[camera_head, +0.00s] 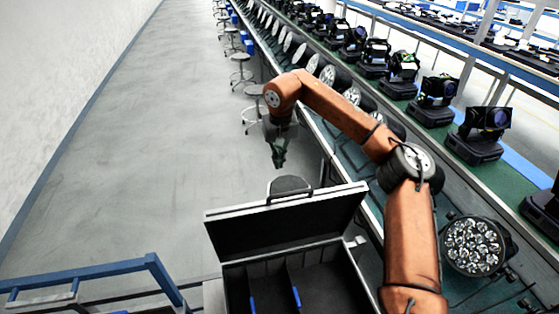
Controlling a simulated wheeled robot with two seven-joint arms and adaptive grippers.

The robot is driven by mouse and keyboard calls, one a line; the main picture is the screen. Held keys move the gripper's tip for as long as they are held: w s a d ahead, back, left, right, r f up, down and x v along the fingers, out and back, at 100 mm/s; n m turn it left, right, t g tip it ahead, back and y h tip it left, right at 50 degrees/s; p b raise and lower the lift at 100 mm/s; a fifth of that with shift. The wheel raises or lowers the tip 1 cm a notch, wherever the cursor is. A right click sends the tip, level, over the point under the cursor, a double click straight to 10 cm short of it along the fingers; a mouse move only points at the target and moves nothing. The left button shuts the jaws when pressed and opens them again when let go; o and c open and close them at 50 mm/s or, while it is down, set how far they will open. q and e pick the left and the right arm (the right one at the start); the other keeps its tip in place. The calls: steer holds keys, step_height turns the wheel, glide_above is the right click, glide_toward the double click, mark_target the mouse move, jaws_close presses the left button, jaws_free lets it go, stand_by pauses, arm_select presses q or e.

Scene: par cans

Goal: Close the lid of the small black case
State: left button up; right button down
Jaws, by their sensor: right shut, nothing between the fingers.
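The small black case (237,285) with silver edges stands open at the bottom middle of the head view. Its lid (283,222) is raised at the far side, with a handle on its top edge. Inside are dark compartments with blue strips on the dividers. My right arm, orange, reaches up from the lower right and bends over to the left. My right gripper (279,160) hangs down beyond the lid, shut and empty, apart from the lid in the picture. My left gripper is out of view.
A long green workbench (434,138) runs along the right with several moving-head lights. A par can (474,246) with round lenses sits right of my arm. Stools (241,72) line the bench. A blue rail (85,272) is at lower left. Grey floor at left is clear.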

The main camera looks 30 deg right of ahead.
steer(key=p, duration=0.2)
glide_above(280, 200)
steer(key=w, duration=0.3)
step_height(280, 200, down, 7)
steer(key=shift+s+d+f, duration=0.1)
steer(key=shift+s+f, duration=0.05)
steer(key=shift+s, duration=0.5)
steer(key=shift+s+d+f, duration=0.1)
steer(key=shift+s, duration=0.5)
steer(key=shift+s+a+f+p, duration=0.15)
steer(key=shift+s+p, duration=0.15)
steer(key=shift+f, duration=0.1)
steer(key=shift+w, duration=0.1)
